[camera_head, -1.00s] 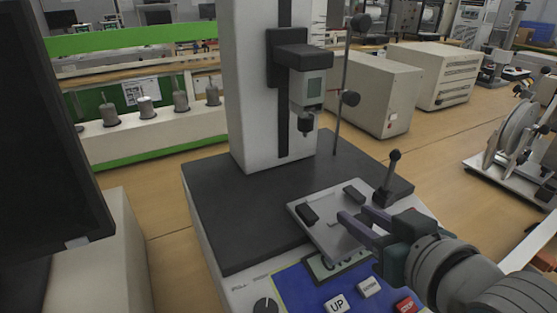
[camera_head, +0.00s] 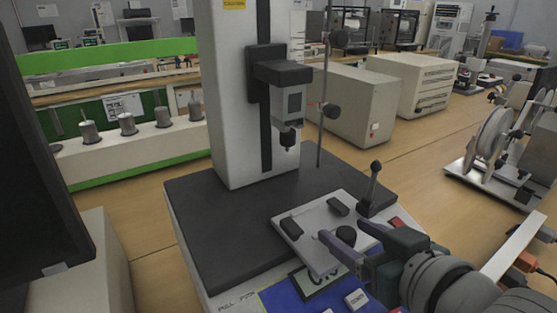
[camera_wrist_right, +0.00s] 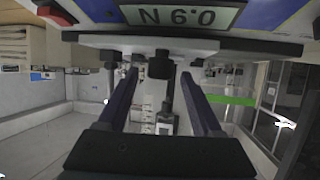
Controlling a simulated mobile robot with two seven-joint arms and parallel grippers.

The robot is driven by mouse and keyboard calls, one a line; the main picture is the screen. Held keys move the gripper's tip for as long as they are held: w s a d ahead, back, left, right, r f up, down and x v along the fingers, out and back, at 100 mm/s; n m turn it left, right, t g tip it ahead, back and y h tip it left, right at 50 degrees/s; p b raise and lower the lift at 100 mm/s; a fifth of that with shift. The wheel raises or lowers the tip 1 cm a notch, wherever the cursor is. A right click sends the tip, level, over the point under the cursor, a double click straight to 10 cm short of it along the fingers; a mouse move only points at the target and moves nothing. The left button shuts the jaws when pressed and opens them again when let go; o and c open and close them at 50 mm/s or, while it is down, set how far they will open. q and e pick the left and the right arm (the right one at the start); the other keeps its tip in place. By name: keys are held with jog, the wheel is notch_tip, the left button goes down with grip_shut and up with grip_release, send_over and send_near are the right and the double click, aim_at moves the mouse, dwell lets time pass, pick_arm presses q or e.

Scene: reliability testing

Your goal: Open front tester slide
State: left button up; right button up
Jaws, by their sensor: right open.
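The tester (camera_head: 225,110) stands ahead with a dark base plate and a tall white column. Its front slide is a pale plate (camera_head: 312,225) with black blocks, over the blue control panel. A round black knob (camera_head: 346,234) sits at the slide's front part. My right gripper (camera_head: 343,230) is open, with one finger on each side of the knob. In the right wrist view the knob (camera_wrist_right: 160,65) shows between the spread fingers, with gaps on both sides; the slide's edge (camera_wrist_right: 215,46) lies just beyond. My left gripper is not in view.
A lever with a black ball (camera_head: 375,167) stands right of the slide. The tester's head (camera_head: 287,95) hangs above the base. A dark monitor (camera_head: 40,160) fills the left edge. Pale boxes (camera_head: 410,85) and a wheel device (camera_head: 490,140) stand on the wooden bench.

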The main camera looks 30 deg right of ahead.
jog(key=v, duration=0.8)
jog(key=shift+s, duration=0.2)
jog(key=shift+a, duration=0.1)
jog(key=s+a+n+g+y+p, duration=0.1)
jog(key=s+a+n+g+y, duration=0.15)
jog(key=s+a+g, duration=0.45)
notch_tip(320, 180, up, 37)
jog(key=s+d+g+p, duration=0.2)
jog(key=p, duration=3.6)
jog(key=shift+r+n+g+h, duration=0.2)
jog(key=shift+n+g+h, duration=0.15)
jog(key=shift+n+g, duration=0.1)
